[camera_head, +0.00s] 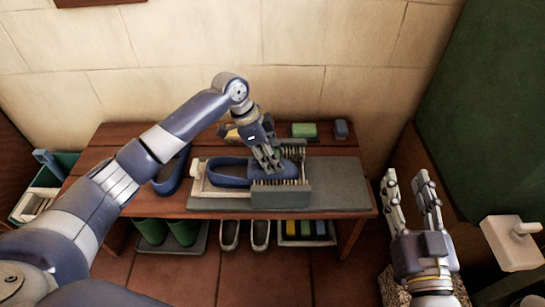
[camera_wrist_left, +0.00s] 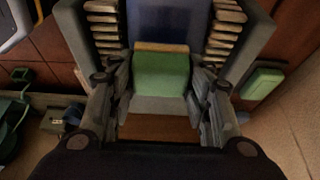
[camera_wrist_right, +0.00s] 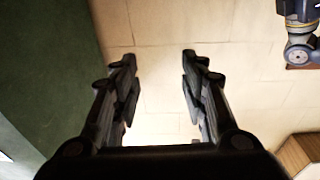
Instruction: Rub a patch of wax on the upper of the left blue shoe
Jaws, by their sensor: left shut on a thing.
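A blue shoe (camera_head: 229,172) lies in a holder (camera_head: 281,196) with rows of pale wooden pegs, on the bench. A second blue shoe (camera_head: 172,173) is to its left, at the mat's edge. My left gripper (camera_head: 268,163) is over the right part of the held shoe, pointing down. In the left wrist view its fingers (camera_wrist_left: 160,92) are shut on a green block (camera_wrist_left: 160,76) with a tan edge, close against the blue shoe (camera_wrist_left: 160,22). I cannot tell if they touch. My right gripper (camera_head: 412,190) is open and empty, right of the bench.
A green block (camera_head: 304,130) and a blue-grey block (camera_head: 341,129) stand at the back of the wooden bench. The grey mat's right part (camera_head: 340,184) is bare. Green boots (camera_head: 168,232) and pale shoes (camera_head: 245,234) are below. A green crate (camera_head: 40,185) stands left.

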